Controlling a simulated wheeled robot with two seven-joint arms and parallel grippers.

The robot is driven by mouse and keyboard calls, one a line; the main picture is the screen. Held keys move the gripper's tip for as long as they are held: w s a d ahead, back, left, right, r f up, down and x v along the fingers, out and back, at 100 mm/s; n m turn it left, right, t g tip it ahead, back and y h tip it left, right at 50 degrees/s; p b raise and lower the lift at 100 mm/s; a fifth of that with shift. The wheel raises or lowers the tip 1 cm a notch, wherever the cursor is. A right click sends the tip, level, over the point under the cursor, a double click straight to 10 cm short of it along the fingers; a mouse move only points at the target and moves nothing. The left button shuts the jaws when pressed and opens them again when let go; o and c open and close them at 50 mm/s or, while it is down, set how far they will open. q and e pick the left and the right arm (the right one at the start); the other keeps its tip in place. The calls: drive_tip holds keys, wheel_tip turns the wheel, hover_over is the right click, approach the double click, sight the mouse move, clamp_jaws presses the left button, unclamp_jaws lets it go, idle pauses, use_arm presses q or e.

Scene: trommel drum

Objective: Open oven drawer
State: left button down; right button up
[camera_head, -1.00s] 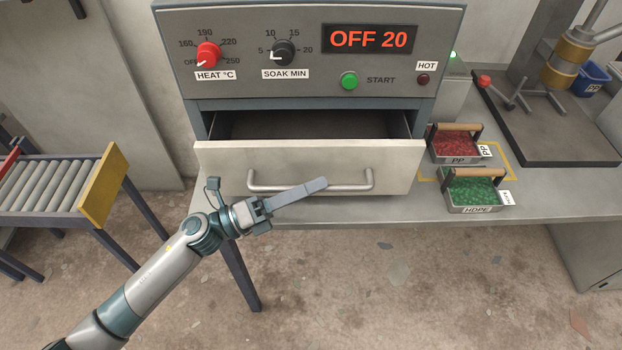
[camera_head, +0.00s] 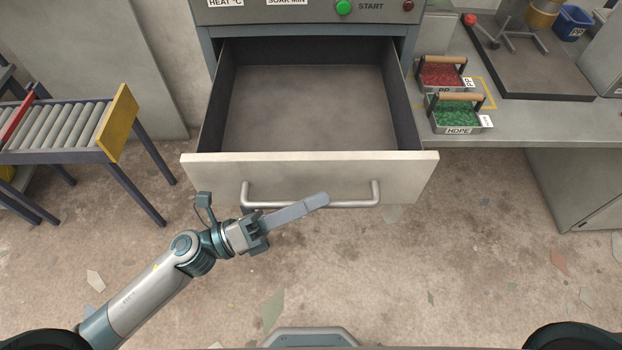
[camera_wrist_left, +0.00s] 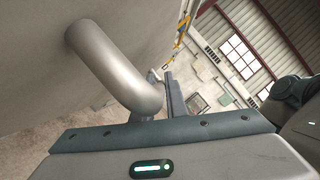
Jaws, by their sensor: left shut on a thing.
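The oven drawer (camera_head: 310,167) is pulled well out of the oven (camera_head: 300,15). Its dark inside (camera_head: 310,108) shows and looks empty. A grey bar handle (camera_head: 350,204) runs across the drawer front. My left gripper (camera_head: 292,212) is at the left part of the handle, just in front of the drawer, and is shut on it. In the left wrist view the handle (camera_wrist_left: 115,70) curves out from the drawer front (camera_wrist_left: 75,85) and down between the fingers. The fingers hide part of the bar. My right gripper is not in view.
A bench at the right holds a tray of red pellets (camera_head: 443,74) and a tray of green pellets (camera_head: 458,112). A roller conveyor (camera_head: 60,125) with a yellow end plate (camera_head: 118,122) stands at the left. The floor in front of the drawer is clear.

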use_arm(q)
drive_tip(key=shift+s, duration=0.8)
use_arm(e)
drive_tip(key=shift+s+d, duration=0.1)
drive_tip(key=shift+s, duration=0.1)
use_arm(q)
drive_tip(key=c, duration=1.8)
unclamp_jaws()
drive_tip(key=shift+o, duration=0.2)
drive_tip(key=shift+a, duration=0.1)
